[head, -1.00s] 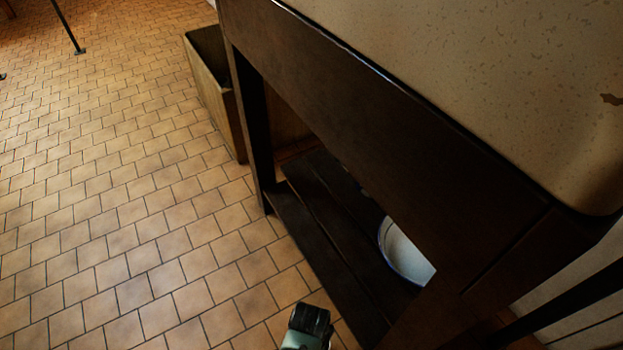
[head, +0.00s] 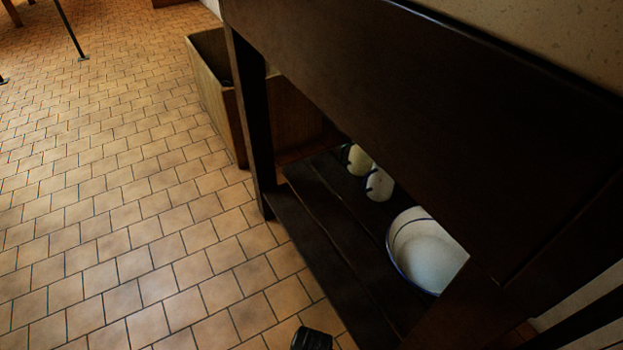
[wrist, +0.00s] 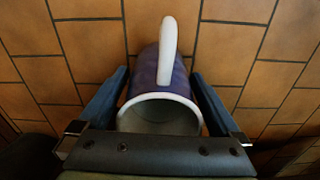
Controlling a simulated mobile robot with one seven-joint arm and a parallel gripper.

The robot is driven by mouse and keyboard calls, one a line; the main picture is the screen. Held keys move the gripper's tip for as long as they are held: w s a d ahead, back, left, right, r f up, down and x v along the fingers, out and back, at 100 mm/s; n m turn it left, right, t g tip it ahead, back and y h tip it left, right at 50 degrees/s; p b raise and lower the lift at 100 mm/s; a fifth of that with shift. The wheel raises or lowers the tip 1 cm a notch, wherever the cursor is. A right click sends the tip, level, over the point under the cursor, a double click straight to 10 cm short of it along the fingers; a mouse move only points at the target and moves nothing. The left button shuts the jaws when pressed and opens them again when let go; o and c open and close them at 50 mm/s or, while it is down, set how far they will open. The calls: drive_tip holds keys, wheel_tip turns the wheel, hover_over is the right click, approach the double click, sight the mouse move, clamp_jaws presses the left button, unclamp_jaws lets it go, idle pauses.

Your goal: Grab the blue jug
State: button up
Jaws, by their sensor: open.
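In the wrist view the blue jug (wrist: 149,82) is a dark blue-violet vessel with a white rim and a white handle. Its open mouth faces the camera and its handle points to the top of the picture. My gripper (wrist: 160,74) is open, with one blue finger on each side of the jug. I cannot tell whether either finger touches it. The jug is not visible in the head view, where only a dark part of my arm shows at the bottom edge.
A dark wooden table (head: 400,110) has a low slatted shelf (head: 330,230). On it are a white bowl (head: 430,260) with a blue rim, a white mug (head: 379,185) and a yellowish mug (head: 358,160). A wooden bin (head: 218,110) stands behind.

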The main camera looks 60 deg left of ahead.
drive_tip(key=shift+r, duration=0.1)
drive_tip(key=c, duration=1.3)
